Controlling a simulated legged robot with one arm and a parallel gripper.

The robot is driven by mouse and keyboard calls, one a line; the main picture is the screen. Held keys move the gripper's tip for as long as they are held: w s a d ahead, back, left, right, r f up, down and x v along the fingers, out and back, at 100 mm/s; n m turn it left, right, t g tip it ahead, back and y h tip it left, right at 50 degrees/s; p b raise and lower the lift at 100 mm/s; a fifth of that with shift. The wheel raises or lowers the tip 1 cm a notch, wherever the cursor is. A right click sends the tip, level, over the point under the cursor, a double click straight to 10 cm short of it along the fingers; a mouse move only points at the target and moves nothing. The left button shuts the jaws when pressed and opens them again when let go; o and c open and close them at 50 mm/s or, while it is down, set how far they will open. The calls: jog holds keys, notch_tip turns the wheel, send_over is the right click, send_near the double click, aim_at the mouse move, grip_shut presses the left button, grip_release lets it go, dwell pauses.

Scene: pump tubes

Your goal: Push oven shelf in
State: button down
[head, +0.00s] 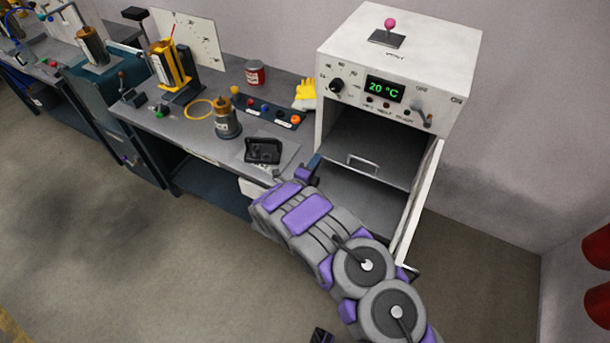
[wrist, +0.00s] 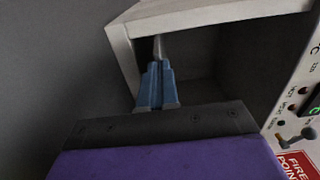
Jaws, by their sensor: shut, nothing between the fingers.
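The oven (head: 398,40) stands at the back right, with its door (head: 420,200) swung open to the right. The oven shelf (head: 375,140) is a dark panel inside the oven, with a light handle (head: 362,165) at its front. My gripper (head: 315,161) is at the left side of the oven opening, left of the handle, and looks apart from it. In the wrist view its blue fingers (wrist: 157,72) are together and point into the oven's dark opening (wrist: 203,62). A pale sliver shows at the fingertips; I cannot tell what it is.
A grey bench (head: 205,125) left of the oven holds a red can (head: 254,73), a yellow glove (head: 305,94), a dark tray (head: 262,151) and a metal flask (head: 226,120). The open door bounds the space right of my arm. The floor (head: 160,250) at left is clear.

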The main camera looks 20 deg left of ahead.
aim_at(326, 147)
jog(key=w, duration=0.7)
jog(key=shift+d, duration=0.4)
jog(key=shift+w+d+r, duration=0.1)
jog(key=shift+r, duration=0.1)
jog(key=shift+r, duration=0.1)
jog(key=shift+p, duration=0.3)
